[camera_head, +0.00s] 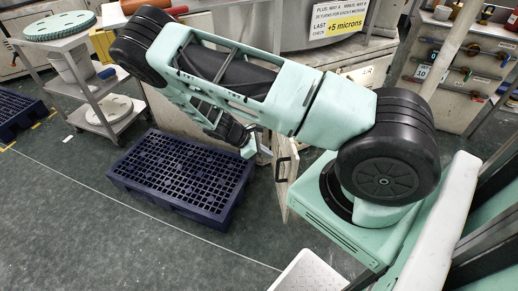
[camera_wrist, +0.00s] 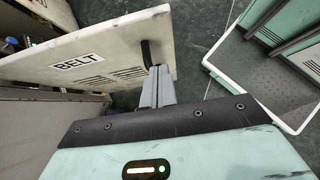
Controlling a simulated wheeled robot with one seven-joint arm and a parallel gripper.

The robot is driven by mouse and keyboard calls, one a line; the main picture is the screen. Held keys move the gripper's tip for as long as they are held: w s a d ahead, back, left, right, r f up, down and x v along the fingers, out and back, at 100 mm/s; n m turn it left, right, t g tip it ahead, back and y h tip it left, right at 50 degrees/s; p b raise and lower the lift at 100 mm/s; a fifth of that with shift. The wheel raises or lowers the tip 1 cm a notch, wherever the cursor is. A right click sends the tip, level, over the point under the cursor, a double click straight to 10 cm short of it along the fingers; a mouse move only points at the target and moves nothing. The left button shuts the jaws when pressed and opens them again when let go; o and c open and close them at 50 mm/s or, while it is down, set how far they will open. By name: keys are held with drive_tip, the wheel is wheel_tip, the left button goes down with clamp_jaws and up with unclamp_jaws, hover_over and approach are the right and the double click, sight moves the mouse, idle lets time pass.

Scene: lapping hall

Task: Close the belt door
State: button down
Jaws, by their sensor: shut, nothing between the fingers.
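The belt door (camera_wrist: 108,60) is a cream panel with a "BELT" label, vent slots and a black handle (camera_wrist: 146,53). In the wrist view it stands open, swung out from the cabinet. In the head view the door (camera_head: 291,180) shows nearly edge-on below my arm, with its handle (camera_head: 281,168) on the left face. My gripper (camera_wrist: 158,72) is shut and empty, its fingertips close beside the handle end of the door. I cannot tell whether they touch it. In the head view the fingers are mostly hidden by my arm.
A dark blue pallet (camera_head: 180,177) lies on the floor left of the door. A grey shelf cart (camera_head: 92,85) stands at the back left. A tool board (camera_head: 460,85) is at the back right. Green floor is clear in front of the pallet.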

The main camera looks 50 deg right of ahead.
sight(293, 160)
drive_tip(key=s+d+f, duration=0.1)
drive_tip(key=s+d, duration=0.1)
drive_tip(key=d, duration=0.1)
drive_tip(key=s+d+f+p, duration=0.1)
drive_tip(key=shift+s+d+f, duration=0.3)
drive_tip(key=shift+s+f, duration=0.05)
drive_tip(key=shift+s, duration=0.05)
drive_tip(key=shift+s+d, duration=0.2)
drive_tip(key=shift+d, duration=0.15)
drive_tip(key=shift+d, duration=0.1)
